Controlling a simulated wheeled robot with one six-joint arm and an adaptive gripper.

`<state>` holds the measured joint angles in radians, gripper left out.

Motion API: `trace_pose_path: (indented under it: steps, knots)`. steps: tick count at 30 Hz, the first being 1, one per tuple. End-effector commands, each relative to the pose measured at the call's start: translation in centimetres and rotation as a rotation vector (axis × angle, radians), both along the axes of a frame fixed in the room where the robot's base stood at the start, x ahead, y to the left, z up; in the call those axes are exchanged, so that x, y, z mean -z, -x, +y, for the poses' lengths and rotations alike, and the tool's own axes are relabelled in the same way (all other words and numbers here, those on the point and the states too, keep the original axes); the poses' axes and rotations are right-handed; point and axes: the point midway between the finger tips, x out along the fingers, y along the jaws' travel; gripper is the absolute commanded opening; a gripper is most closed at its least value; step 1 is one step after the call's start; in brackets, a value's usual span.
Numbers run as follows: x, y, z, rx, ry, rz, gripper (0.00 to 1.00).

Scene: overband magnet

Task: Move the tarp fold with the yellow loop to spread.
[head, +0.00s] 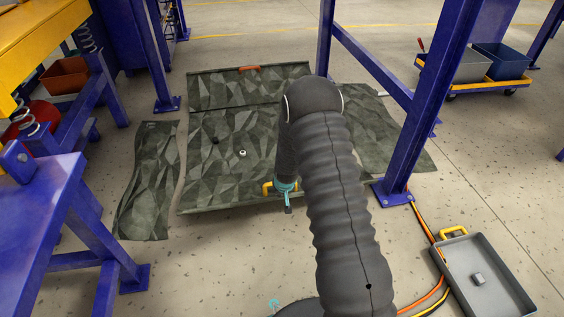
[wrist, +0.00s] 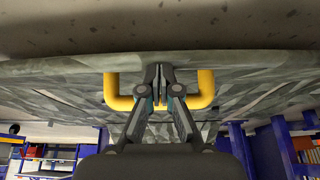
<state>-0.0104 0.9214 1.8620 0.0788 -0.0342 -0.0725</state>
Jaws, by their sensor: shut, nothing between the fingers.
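The grey-green patterned tarp (head: 215,165) lies on the floor between blue posts. A yellow loop (head: 267,188) is at its near edge, partly hidden by my arm. In the wrist view the yellow loop (wrist: 112,92) shows as a bracket on both sides of my gripper (wrist: 160,72). My fingers are shut and overlap the loop's middle; I cannot tell whether they touch it. In the head view my gripper (head: 287,200) is just right of the loop, low over the tarp's near edge. My arm hides part of the tarp.
An orange handle (head: 249,68) is at the tarp's far edge. Separate tarp-like pieces lie left (head: 150,180) and right (head: 385,140). Blue posts (head: 400,165) flank the area. A grey tray (head: 480,275) and cables are at near right.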

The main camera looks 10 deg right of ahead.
Motion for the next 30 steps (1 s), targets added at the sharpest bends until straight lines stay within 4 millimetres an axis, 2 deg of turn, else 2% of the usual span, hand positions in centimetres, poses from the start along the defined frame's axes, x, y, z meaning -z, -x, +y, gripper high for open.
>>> trace_pose_path:
  steps: [5, 30]
  knots:
    - [0.4, 0.1, -0.3, 0.004, 0.000, 0.001, 0.00]
    - [5.3, 1.4, -0.4, 0.005, 0.000, 0.001, 0.00]
